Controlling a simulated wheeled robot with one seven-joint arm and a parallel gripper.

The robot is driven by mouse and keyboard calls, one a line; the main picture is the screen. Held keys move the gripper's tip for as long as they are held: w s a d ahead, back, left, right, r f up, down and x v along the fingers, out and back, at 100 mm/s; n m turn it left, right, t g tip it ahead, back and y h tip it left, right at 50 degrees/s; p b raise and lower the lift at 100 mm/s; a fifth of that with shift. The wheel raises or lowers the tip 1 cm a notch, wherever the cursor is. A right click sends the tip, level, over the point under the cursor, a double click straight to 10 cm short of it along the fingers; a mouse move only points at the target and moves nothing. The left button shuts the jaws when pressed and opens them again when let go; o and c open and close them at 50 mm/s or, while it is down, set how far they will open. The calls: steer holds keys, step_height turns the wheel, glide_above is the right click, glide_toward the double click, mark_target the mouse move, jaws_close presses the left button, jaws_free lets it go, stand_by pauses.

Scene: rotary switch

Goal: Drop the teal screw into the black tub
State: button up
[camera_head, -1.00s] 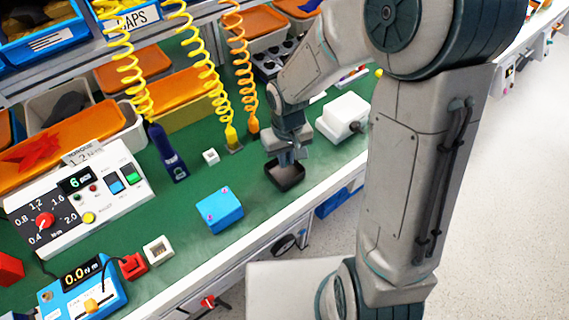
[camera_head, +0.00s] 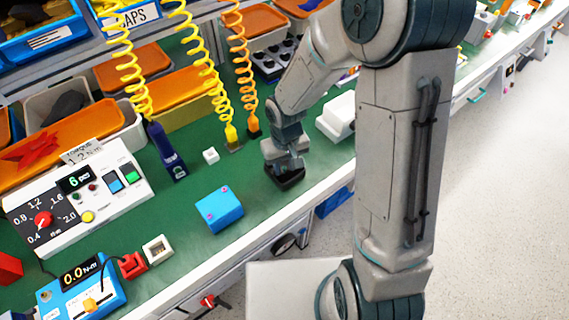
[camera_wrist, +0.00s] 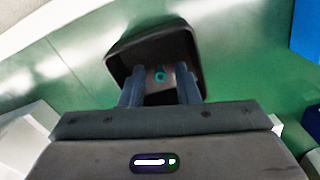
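The black tub (camera_head: 287,180) stands on the green bench top, and my gripper (camera_head: 284,165) is right over it, its fingertips hidden at the tub in the head view. In the wrist view the tub (camera_wrist: 118,58) opens in front of my gripper (camera_wrist: 160,80), whose two fingers reach over its near side. The teal screw (camera_wrist: 160,74) shows small between the fingers, against the tub's dark inside, with a gap to each finger. It looks to be in the tub, apart from the fingers. The screw cannot be made out in the head view.
A blue box (camera_head: 219,210) sits left of the tub, and a white device (camera_head: 336,116) stands behind it to the right. A small white cube (camera_head: 211,156) and a dark blue driver (camera_head: 168,155) are further left. The bench's front edge is close to the tub.

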steer(key=shift+r, duration=0.15)
step_height(320, 180, up, 12)
steer(key=p, duration=0.1)
steer(key=s+d+r+m+t, duration=0.3)
steer(key=s+d+r, duration=0.6)
steer(key=s+d, duration=0.3)
steer(key=shift+s+r+m, duration=0.15)
steer(key=shift+s+m, duration=0.05)
steer(key=shift+m, duration=0.3)
steer(key=shift+a, duration=0.15)
